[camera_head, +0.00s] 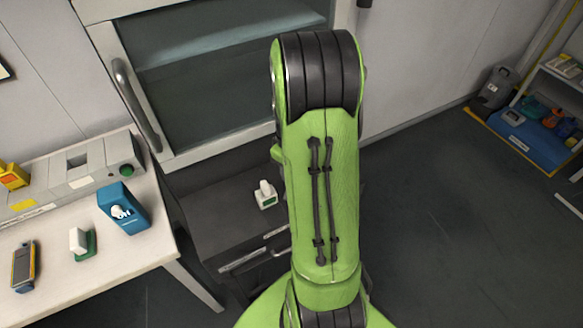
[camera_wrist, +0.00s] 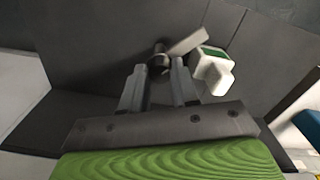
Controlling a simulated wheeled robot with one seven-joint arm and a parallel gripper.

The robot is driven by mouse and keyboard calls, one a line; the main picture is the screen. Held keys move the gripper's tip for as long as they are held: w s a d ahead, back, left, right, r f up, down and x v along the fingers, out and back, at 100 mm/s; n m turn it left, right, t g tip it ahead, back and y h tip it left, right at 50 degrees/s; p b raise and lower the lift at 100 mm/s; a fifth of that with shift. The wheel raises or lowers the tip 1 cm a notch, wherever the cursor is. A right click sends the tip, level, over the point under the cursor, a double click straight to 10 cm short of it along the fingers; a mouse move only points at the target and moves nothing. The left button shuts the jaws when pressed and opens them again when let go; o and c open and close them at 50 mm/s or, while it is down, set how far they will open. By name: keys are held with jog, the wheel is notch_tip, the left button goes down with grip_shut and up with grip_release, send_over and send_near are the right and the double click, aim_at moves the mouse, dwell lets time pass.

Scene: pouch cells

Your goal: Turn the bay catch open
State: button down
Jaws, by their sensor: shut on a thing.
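The bay catch (camera_wrist: 158,62) shows in the wrist view as a small dark round piece between my fingertips, against a dark grey surface. My gripper (camera_wrist: 158,80) is shut on it, with one grey finger on each side. A light grey bar (camera_wrist: 187,41) lies just to the right of the catch; I cannot tell whether the two are joined. In the head view my green arm hides my gripper and the catch.
A white and green block (camera_wrist: 212,70) sits close to the right of my fingers; a white and green block (camera_head: 265,196) also shows on the dark unit (camera_head: 215,213) in the head view. A white table (camera_head: 130,255) with devices stands left.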

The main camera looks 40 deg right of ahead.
jog(key=n, duration=0.4)
jog(key=shift+n, duration=2.2)
jog(key=c, duration=0.8)
grip_release()
jog(key=shift+c, duration=0.2)
jog(key=shift+r, duration=0.1)
notch_tip(320, 180, up, 16)
jog(key=p, duration=0.4)
jog(key=shift+f+p, duration=0.2)
jog(key=shift+p, duration=0.2)
jog(key=shift+a, duration=0.1)
